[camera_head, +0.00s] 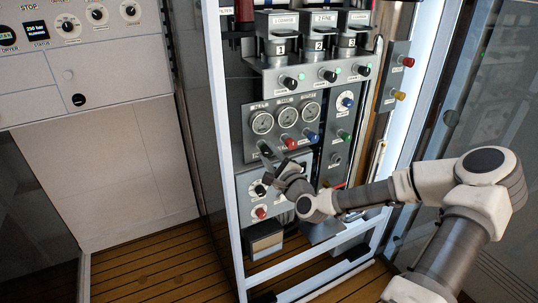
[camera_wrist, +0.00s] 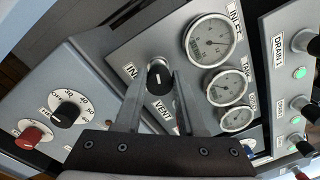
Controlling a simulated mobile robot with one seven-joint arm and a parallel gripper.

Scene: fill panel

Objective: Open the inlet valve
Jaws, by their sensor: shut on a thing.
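The inlet valve is a black round knob (camera_wrist: 160,77) on the grey gauge panel, next to a label starting "IN" that is partly covered. A "VENT" label sits just below it in the wrist view. My gripper (camera_wrist: 161,80) has one finger on each side of the knob and is shut on it. The knob's turned angle is hard to read.
A red knob (camera_head: 291,143) and a blue knob (camera_head: 312,136) sit right of my gripper. Drain valves (camera_head: 328,75) are above. The white frame post (camera_head: 221,120) stands close on the left.

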